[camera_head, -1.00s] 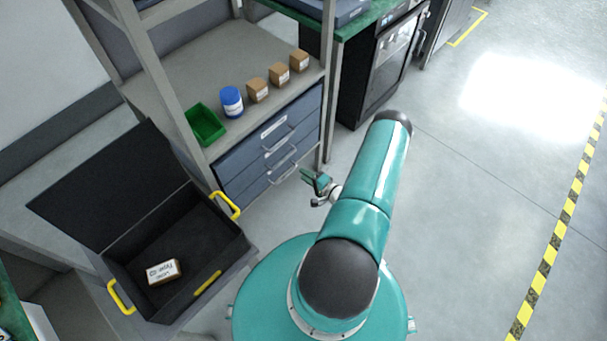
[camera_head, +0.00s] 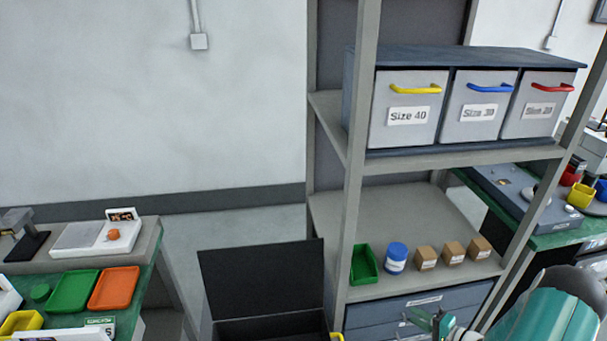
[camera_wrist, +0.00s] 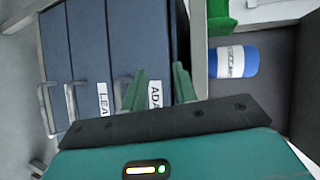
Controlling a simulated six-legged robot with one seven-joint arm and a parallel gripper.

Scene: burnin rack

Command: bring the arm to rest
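My gripper (camera_wrist: 160,85) shows in the wrist view with its two green fingers apart and nothing between them. A drawer front with a white label shows through the gap. In the head view my gripper (camera_head: 437,322) is low at the right, in front of the blue-grey drawers (camera_head: 375,318) under the rack shelf. My teal arm is at the lower right edge, partly cut off.
The rack shelf (camera_head: 400,286) bears a green bin (camera_head: 364,265), a blue jar (camera_head: 396,258) and several small brown boxes. Labelled grey drawers (camera_head: 408,108) stand above. An open black case (camera_head: 262,285) is at lower centre. A table with trays (camera_head: 73,291) is left.

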